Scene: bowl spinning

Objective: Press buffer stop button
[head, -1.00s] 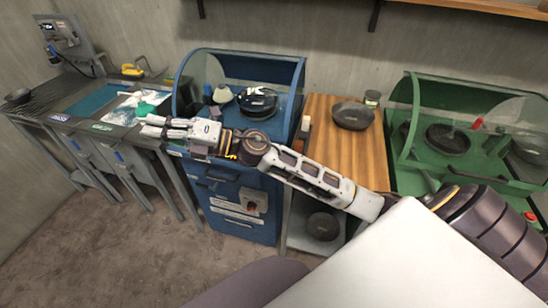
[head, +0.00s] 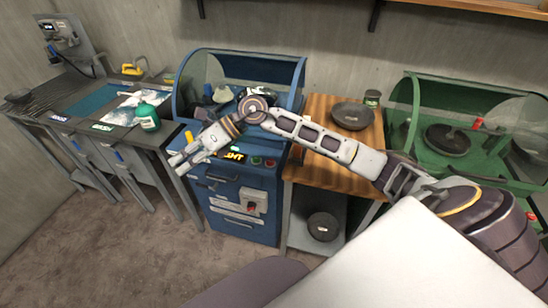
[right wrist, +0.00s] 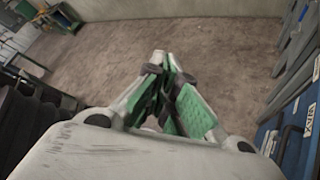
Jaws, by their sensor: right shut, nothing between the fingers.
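The blue buffing machine (head: 215,190) with a clear curved hood stands in the middle of the head view. A green button (head: 256,161) and a red button (head: 270,163) sit on its front panel, right of a lit display (head: 234,155). A white box with a red knob (head: 250,208) is lower on its front. My right gripper (head: 177,166) is shut and empty, in front of the machine's upper left, its fingers pointing left and down, away from the buttons. In the right wrist view its fingertips (right wrist: 165,62) meet above the floor. My left gripper is not in view.
A wooden table with a dark bowl (head: 351,116) stands right of the blue machine, and a green machine (head: 405,140) farther right. A workbench (head: 90,95) on the left holds a green bottle (head: 147,117). The floor in front is clear.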

